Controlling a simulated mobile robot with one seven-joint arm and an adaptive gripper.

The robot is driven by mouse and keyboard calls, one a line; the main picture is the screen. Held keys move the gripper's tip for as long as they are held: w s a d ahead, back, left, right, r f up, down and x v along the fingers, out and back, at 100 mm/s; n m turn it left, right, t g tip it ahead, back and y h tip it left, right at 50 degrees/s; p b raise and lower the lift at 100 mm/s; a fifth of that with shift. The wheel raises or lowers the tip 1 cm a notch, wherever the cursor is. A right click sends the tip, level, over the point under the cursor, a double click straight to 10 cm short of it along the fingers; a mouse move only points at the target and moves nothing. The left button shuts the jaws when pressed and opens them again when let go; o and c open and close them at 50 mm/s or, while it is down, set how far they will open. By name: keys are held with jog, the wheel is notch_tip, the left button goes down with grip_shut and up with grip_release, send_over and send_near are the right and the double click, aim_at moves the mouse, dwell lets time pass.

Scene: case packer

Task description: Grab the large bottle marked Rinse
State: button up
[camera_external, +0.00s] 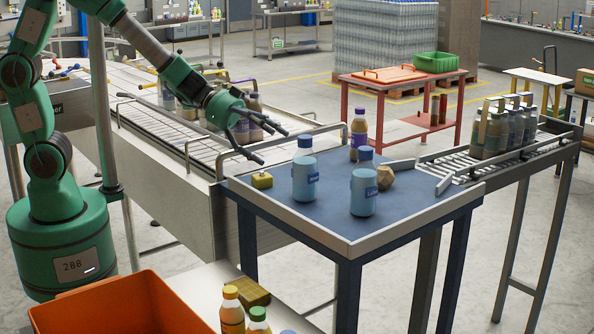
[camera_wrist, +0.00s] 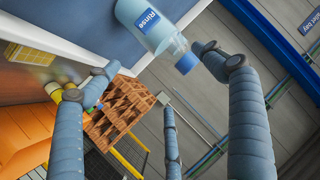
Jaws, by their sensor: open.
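Two large pale-blue bottles with blue caps stand upright on the blue table (camera_external: 330,225) in the external view: a left bottle (camera_external: 305,183) and a right bottle (camera_external: 363,195). Their labels are too small to read there. In the wrist view a pale-blue bottle (camera_wrist: 130,12) carries a blue label reading "Rinse"; I cannot tell which of the two it is. My gripper (camera_external: 273,146) is open and empty, left of and above the left bottle, touching neither. Its three fingers also show in the wrist view (camera_wrist: 155,77), with the Rinse bottle at the top, beyond them.
A yellow block (camera_external: 262,181), a tan faceted lump (camera_external: 385,178) and a brown purple-capped bottle (camera_external: 359,130) share the table. A conveyor (camera_external: 180,140) with bottles lies left. A rack with a bottle carrier (camera_external: 503,130) joins at right. An orange bin (camera_external: 130,300) is in front.

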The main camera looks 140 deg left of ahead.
jog(key=shift+t+h, duration=0.5)
jog(key=shift+h, duration=0.2)
jog(key=s+f, duration=0.1)
jog(key=s+a+f, duration=0.1)
jog(key=s+f, duration=0.1)
jog(key=s, duration=0.1)
jog(key=shift+s+a+f, duration=0.1)
jog(key=shift+a+f, duration=0.2)
jog(key=shift+f, duration=0.1)
jog(key=b, duration=0.1)
send_near(311, 184)
jog(key=shift+x, duration=0.9)
jog(key=shift+a+r, duration=0.1)
jog(key=shift+r, duration=0.05)
jog(key=shift+b+x, duration=0.75)
jog(key=shift+x, duration=1.9)
jog(key=shift+s, duration=0.1)
